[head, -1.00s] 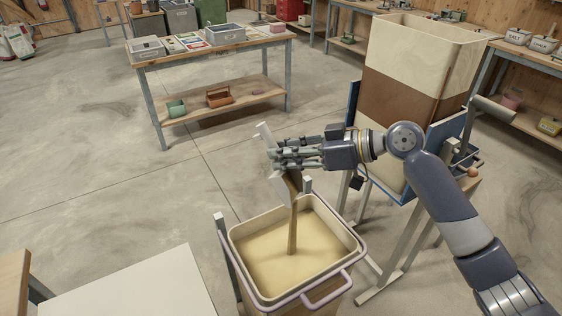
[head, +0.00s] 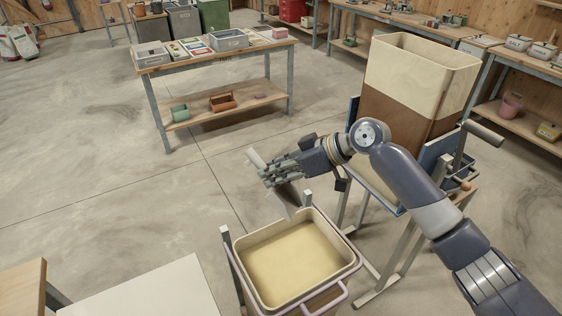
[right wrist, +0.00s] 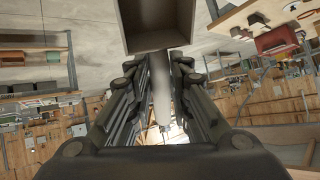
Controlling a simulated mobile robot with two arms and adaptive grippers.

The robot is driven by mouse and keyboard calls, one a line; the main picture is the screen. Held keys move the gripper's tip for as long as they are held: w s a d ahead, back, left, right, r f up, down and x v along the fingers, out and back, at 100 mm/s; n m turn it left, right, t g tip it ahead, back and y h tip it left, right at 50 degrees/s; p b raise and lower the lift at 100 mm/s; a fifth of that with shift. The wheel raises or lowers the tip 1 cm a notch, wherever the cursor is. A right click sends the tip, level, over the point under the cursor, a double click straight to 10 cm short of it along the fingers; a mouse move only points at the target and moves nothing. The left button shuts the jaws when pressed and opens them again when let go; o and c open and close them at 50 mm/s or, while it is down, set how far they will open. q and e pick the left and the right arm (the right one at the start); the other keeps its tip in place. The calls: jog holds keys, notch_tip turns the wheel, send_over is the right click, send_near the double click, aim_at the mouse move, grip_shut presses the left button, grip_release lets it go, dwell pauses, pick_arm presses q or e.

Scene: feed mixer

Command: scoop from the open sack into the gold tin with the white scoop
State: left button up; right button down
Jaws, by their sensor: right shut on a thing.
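My right gripper (head: 284,173) is shut on the white scoop (head: 289,199). It holds it tilted, mouth downward, above the back edge of a square tub (head: 238,253) with a cream liner and lilac handles. Pale tan feed (head: 298,262) lies inside the tub. In the right wrist view, the scoop's boxy bowl (right wrist: 158,42) lies beyond the fingers, with its handle between them. The inside that shows looks empty. I cannot make out a sack or a clearly gold tin. My left gripper is out of view.
A tall cream-and-brown hopper (head: 398,106) stands right of the tub in a blue frame with a crank (head: 483,133). A white table top (head: 140,292) is at the lower left. A workbench (head: 215,56) with boxes stands behind. The floor between is clear.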

jog(key=shift+a+f, duration=0.1)
jog(key=p, duration=0.1)
jog(key=h+p, duration=0.1)
jog(key=shift+w+a+r+p, duration=0.25)
jog(key=shift+a+r+p, duration=0.05)
jog(key=shift+a, duration=0.1)
jog(key=shift+w+a+f+g+h+p, duration=0.3)
jog(key=shift+a+f+h+p, duration=0.15)
jog(key=shift+h, duration=0.1)
jog(key=shift+w+a+f+g+h+p, duration=0.15)
jog(key=shift+a+f+g+h+p, duration=0.15)
jog(key=shift+a+h+p, duration=0.2)
jog(key=shift+w+a+f+h, duration=0.1)
jog(key=shift+a+f+h, duration=0.15)
jog(key=shift+h, duration=0.1)
jog(key=shift+d+f, duration=0.1)
jog(key=shift+d, duration=0.05)
